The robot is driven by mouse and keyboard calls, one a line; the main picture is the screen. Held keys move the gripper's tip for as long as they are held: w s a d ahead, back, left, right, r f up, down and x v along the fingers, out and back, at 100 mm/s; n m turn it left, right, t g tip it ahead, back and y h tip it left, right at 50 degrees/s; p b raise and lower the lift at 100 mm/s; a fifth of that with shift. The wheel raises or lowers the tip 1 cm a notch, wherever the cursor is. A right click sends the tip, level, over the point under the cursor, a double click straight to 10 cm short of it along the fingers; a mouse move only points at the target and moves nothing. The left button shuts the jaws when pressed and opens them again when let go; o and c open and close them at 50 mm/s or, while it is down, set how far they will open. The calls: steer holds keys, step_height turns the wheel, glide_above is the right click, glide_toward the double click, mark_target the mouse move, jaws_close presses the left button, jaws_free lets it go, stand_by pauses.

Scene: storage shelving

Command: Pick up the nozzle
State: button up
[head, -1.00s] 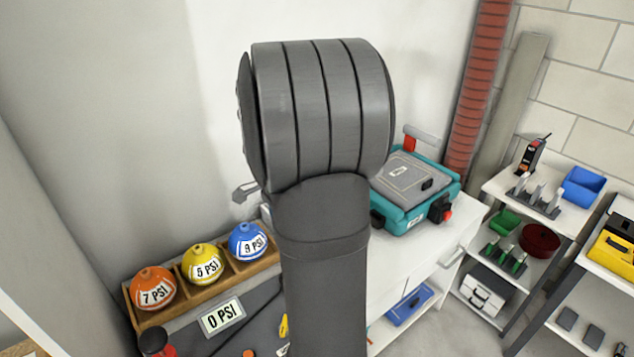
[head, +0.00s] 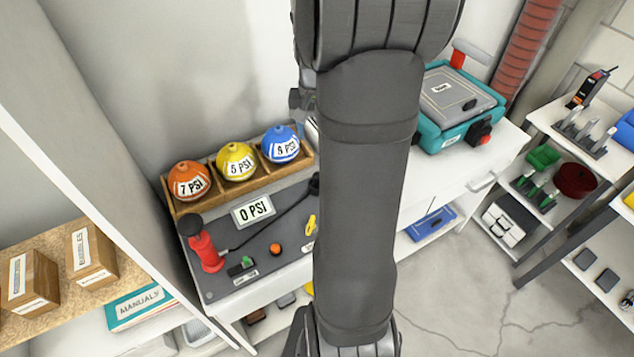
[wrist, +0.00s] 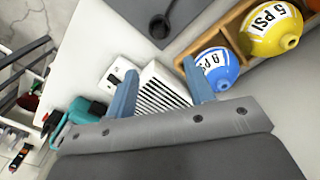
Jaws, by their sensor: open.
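A black piece at the end of a black hose, which looks like the nozzle (head: 315,185), lies at the right of the grey mat (head: 222,283), partly hidden by my arm in the head view. In the wrist view, the nozzle (wrist: 160,26) shows near the top edge on the mat, beyond my fingertips. My gripper (wrist: 160,78) is open, with two blue fingers apart and nothing held. It is above the white bench, and a white vented box (wrist: 163,92) shows between the fingers. In the head view my arm hides most of the gripper.
Orange, yellow and blue balls (head: 280,144) sit in a wooden tray (head: 212,196) behind the mat; the blue one is near my right finger in the wrist view. A red pump (head: 204,250) stands on the mat. A teal case (head: 455,108) sits right of my arm.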

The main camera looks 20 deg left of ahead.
steer(key=shift+n, duration=0.5)
step_height(320, 180, down, 11)
steer(key=shift+f, duration=0.1)
steer(key=shift+w+d+f, duration=0.1)
steer(key=shift+w+f, duration=0.05)
steer(key=shift+f, duration=1.4)
steer(key=shift+w+d+f, duration=0.1)
steer(key=shift+f, duration=1.45)
steer(key=shift+a, duration=0.1)
jaws_close()
